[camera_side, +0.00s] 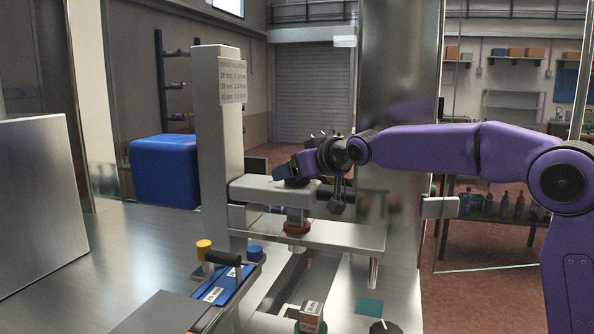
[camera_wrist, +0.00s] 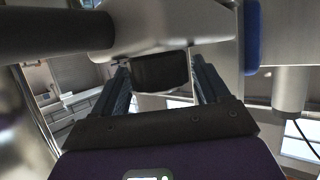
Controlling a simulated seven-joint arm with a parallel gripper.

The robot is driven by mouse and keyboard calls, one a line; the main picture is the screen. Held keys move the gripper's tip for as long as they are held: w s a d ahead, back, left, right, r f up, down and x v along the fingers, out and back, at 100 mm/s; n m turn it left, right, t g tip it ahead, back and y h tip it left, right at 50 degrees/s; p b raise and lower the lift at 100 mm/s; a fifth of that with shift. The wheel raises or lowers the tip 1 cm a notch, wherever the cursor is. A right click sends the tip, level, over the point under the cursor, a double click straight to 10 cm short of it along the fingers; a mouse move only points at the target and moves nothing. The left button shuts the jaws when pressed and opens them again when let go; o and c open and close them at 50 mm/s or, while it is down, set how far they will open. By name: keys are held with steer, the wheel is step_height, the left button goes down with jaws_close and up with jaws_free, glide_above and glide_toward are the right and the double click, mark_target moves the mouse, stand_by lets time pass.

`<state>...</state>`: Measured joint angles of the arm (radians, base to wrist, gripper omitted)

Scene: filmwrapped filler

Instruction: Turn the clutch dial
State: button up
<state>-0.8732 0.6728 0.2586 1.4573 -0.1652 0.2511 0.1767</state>
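A dark round dial, which I take for the clutch dial (camera_side: 296,183), sits on top of the metal head of the press-like stand. In the wrist view the dial (camera_wrist: 160,72) shows as a short black cylinder against a silver body. My gripper (camera_side: 284,173) reaches in from the right at the dial's level. In the wrist view my gripper (camera_wrist: 160,84) has one finger on each side of the dial, with narrow gaps showing. Any marks on the dial are not readable. Below the head is a spindle with an orange-brown ring (camera_side: 297,227).
A metal column (camera_side: 217,150) with a printed plate (camera_side: 231,82) stands left of the head. A blue tray (camera_side: 226,284), a yellow-capped piece (camera_side: 204,246) and a labelled box (camera_side: 311,317) are below. A black knob (camera_side: 384,327) is at the front.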

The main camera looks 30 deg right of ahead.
stand_by(0.3)
steer(key=v, duration=1.7)
steer(key=shift+s+r, duration=0.15)
steer(key=shift+s, duration=0.05)
steer(key=s+f+n+g+y, duration=0.1)
steer(key=s+f+n+g, duration=0.25)
steer(key=f, duration=0.55)
steer(key=s+f+n+g+y, duration=0.15)
steer(key=s+f+g, duration=0.25)
steer(key=f, duration=0.4)
steer(key=s+d+f+n+g+h, duration=0.1)
steer(key=s+d+f+n+g, duration=0.1)
steer(key=s+d+f, duration=0.2)
steer(key=s+d+f+n+g+h, duration=0.1)
steer(key=s+d+f, duration=0.3)
steer(key=s, duration=0.7)
steer(key=s+d+f+n+g+h, duration=0.2)
steer(key=s+d+f, duration=0.2)
steer(key=s, duration=0.4)
steer(key=shift+d+f+n+g, duration=0.3)
steer(key=shift+f+n+g, duration=0.1)
steer(key=shift+f, duration=0.15)
